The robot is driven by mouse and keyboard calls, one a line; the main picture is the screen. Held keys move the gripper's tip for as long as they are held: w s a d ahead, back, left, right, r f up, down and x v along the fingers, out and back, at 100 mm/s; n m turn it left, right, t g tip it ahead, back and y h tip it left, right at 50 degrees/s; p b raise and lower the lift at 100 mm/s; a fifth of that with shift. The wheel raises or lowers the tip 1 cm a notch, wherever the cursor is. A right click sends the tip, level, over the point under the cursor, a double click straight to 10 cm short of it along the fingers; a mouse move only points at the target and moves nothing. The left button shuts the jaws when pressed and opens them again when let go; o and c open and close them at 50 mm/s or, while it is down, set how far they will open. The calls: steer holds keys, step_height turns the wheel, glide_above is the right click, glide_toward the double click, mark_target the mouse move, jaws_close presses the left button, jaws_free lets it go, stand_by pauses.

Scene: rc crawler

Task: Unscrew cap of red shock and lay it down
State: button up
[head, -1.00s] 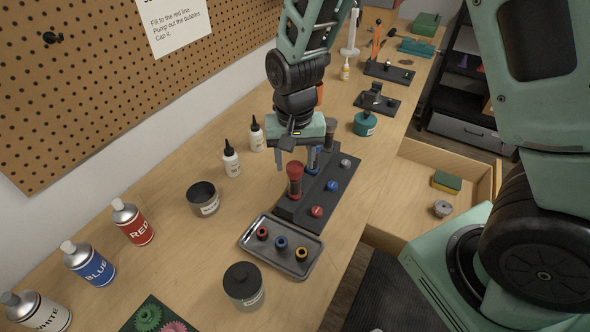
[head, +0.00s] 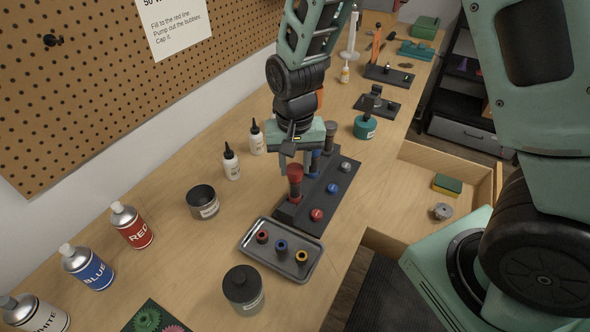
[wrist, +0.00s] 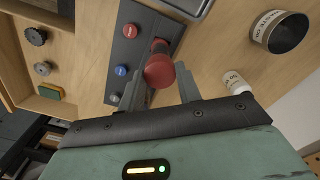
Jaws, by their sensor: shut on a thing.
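The red shock (head: 295,186) stands upright in a black block (head: 291,211) on the bench, its red cap (head: 294,170) on top. In the wrist view the red cap (wrist: 159,71) shows between my fingertips. My gripper (head: 296,161) points down over the shock and is shut on the red cap. The cap still sits on the shock; whether its thread is loose cannot be seen. A blue shock (head: 315,162) stands just behind, partly hidden by my gripper.
Red (head: 316,215), blue (head: 332,188) and grey (head: 346,167) round pieces sit along the block's right side. A metal tray (head: 262,267) with three coloured rings lies in front. Dark jar (head: 202,201) and white bottles (head: 231,163) stand left. Bare bench lies between jar and tray.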

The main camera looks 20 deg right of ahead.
mark_target(295, 168)
steer(key=shift+r+p, duration=1.85)
steer(key=shift+r, duration=0.3)
